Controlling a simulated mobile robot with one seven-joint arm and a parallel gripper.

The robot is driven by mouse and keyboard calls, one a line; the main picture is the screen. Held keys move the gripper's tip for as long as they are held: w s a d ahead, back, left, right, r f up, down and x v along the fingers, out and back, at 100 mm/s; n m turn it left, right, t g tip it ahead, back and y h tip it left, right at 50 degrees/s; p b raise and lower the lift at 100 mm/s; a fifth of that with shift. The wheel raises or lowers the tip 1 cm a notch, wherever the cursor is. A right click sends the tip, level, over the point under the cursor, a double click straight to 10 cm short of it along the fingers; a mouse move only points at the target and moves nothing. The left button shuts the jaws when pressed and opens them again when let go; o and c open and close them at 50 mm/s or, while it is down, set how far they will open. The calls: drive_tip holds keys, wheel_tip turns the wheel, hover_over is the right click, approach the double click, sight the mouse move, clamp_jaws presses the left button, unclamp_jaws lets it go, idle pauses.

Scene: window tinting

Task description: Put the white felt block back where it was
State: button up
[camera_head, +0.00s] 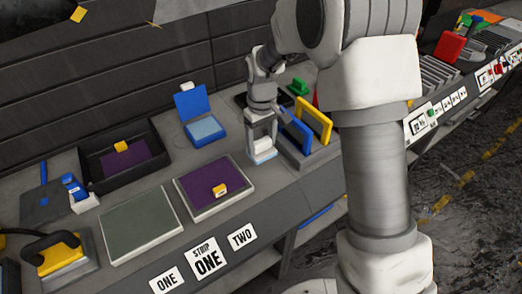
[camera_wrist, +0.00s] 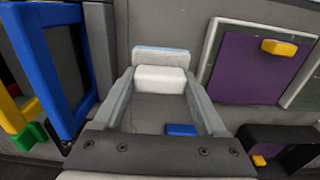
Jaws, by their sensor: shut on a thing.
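My gripper (camera_head: 261,152) points down over the bench, between the purple panel and the coloured frames. It is shut on the white felt block (camera_head: 263,145). In the wrist view the white felt block (camera_wrist: 160,80) sits between the fingertips, with a pale strip edged in light blue just beyond it. I cannot tell whether the block touches the bench. An open blue case (camera_head: 202,117) with a light blue pad stands to the left of and behind my gripper.
A purple panel (camera_head: 196,189) with a yellow block lies left of my gripper. Blue and yellow frames (camera_head: 314,124) stand upright close on its right. A black tray (camera_head: 93,174) and a grey-green panel (camera_head: 128,228) are farther left. The labelled front edge is near.

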sight(261, 152)
drive_tip(key=shift+a+f, duration=0.1)
drive_tip(key=shift+f, duration=1.95)
drive_tip(key=shift+f, duration=0.25)
drive_tip(key=o, duration=1.2)
drive_tip(key=shift+o, duration=0.2)
drive_tip(key=shift+r, duration=0.1)
wheel_tip(261, 152, up, 12)
drive_tip(key=shift+r, duration=0.25)
